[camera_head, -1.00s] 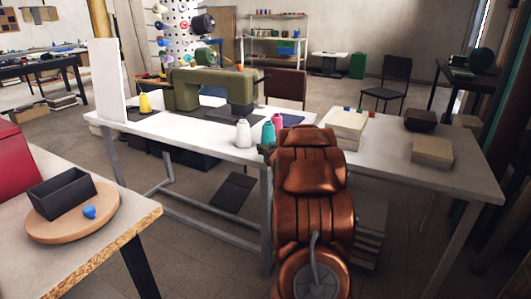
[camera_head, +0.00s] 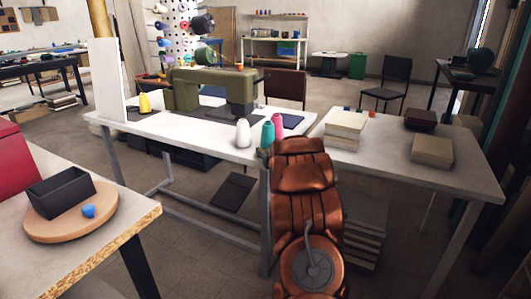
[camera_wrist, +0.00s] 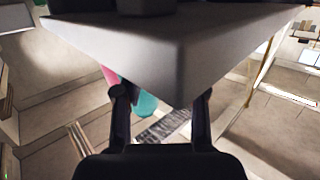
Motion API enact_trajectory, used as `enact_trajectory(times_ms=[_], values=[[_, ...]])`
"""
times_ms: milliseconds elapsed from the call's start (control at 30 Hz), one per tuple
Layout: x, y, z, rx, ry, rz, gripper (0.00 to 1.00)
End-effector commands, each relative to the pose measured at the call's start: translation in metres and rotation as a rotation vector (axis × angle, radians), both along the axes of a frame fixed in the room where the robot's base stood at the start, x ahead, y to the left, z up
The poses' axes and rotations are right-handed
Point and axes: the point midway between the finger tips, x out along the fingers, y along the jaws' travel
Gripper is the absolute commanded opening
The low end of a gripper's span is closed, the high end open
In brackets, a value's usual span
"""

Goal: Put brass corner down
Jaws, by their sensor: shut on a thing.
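My gripper (camera_wrist: 163,95) shows in the wrist view with its two dark fingers pointing up the picture, one on each side of a large grey, wedge-shaped piece. This piece, which I take as the brass corner (camera_wrist: 180,55), looks plain grey here and points one corner toward the gripper's palm. The fingers are shut on it. Its far side is hidden. In the head view my copper-coloured arm hides the gripper and the piece.
A white table holds a green sewing machine (camera_head: 215,85) and white (camera_head: 243,133), teal (camera_head: 267,133) and pink spools. Books (camera_head: 345,125) and boxes (camera_head: 432,150) stand on the right table. A round board (camera_head: 70,228) with a black tray (camera_head: 60,190) lies front left.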

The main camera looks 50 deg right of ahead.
Motion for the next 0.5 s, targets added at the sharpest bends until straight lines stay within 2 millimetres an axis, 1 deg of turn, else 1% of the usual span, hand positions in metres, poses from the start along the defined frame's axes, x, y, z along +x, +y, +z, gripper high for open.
enact_trajectory(times_ms=[167, 200, 400, 500], values=[[0.0002, 0.0002, -0.0030, 0.001, 0.000, 0.000, 0.20], [0.0002, 0.0002, -0.0022, 0.000, 0.000, 0.000, 0.45], [0.0002, 0.0004, -0.0020, 0.000, 0.000, 0.001, 0.65], [0.0002, 0.0004, -0.0020, 0.000, 0.000, 0.001, 0.66]])
